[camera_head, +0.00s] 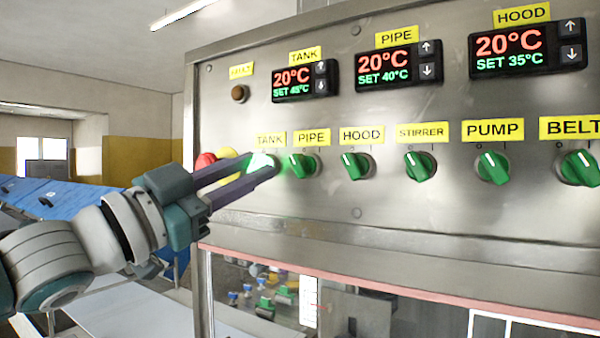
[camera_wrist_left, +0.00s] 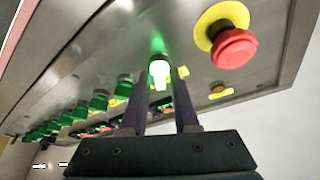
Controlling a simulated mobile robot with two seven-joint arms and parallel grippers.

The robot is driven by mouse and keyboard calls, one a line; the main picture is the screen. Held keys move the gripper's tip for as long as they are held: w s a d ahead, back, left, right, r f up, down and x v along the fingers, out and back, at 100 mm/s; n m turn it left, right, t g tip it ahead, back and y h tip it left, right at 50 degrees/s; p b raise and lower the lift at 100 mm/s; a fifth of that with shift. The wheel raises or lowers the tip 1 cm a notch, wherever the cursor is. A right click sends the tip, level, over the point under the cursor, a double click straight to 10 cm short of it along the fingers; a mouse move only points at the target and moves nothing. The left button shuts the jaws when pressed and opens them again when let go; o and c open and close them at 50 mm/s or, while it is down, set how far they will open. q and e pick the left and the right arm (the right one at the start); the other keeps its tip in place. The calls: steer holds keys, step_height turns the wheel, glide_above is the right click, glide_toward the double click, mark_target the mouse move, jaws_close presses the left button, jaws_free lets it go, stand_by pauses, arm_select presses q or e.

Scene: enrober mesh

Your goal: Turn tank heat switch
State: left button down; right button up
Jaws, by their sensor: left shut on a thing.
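The tank switch (camera_head: 261,160) is a knob glowing white-green under the yellow TANK label (camera_head: 270,139), leftmost in the row on the steel panel. It also shows in the left wrist view (camera_wrist_left: 158,74), with its pale handle between the fingers. My left gripper (camera_head: 263,169) reaches in from the left and is shut on this switch; the fingers hide part of it. The fingers also show in the left wrist view (camera_wrist_left: 162,88). The tank display (camera_head: 305,80) reads 20°C, SET 45°C. My right gripper is not in view.
The green pipe switch (camera_head: 303,165) sits close right of the fingers, with more green switches beyond it. A red mushroom button (camera_wrist_left: 235,48) on a yellow ring is to the left of the tank switch in the head view. A brown round button (camera_head: 239,93) sits above.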

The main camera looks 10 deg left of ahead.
arm_select(q)
steer(key=shift+m, duration=0.3)
steer(key=c, duration=0.9)
jaws_free()
steer(key=b+v, duration=0.5)
steer(key=v, duration=0.5)
steer(key=shift+r, duration=0.1)
